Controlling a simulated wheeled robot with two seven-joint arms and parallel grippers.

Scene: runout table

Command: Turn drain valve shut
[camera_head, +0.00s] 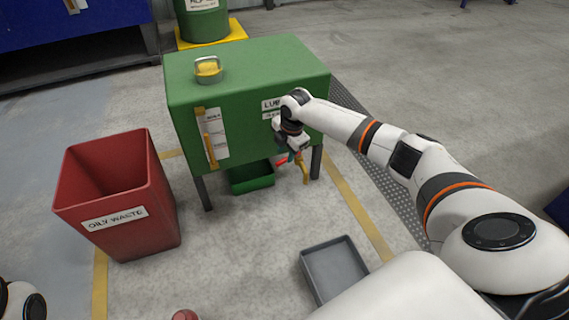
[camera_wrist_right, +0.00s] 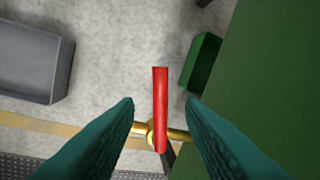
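The drain valve is on the lower front of the green tank (camera_head: 240,85). Its red lever handle (camera_head: 281,161) shows beside my right gripper (camera_head: 293,151) in the head view, with the brass spout (camera_head: 303,172) below. In the right wrist view the red handle (camera_wrist_right: 160,92) stands between the two teal fingers of my right gripper (camera_wrist_right: 160,104). It lies across the brass pipe (camera_wrist_right: 178,134), at about a right angle in the picture. The fingers are open, with a gap on each side of the handle. My left gripper is not in view.
A green drip tray (camera_head: 251,186) sits on the floor under the tank. A grey tray (camera_head: 335,268) lies nearer, and a red oily waste bin (camera_head: 150,225) stands left. Yellow floor lines and a grey grating (camera_head: 390,190) run past the tank. The floor between bin and grey tray is mostly clear.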

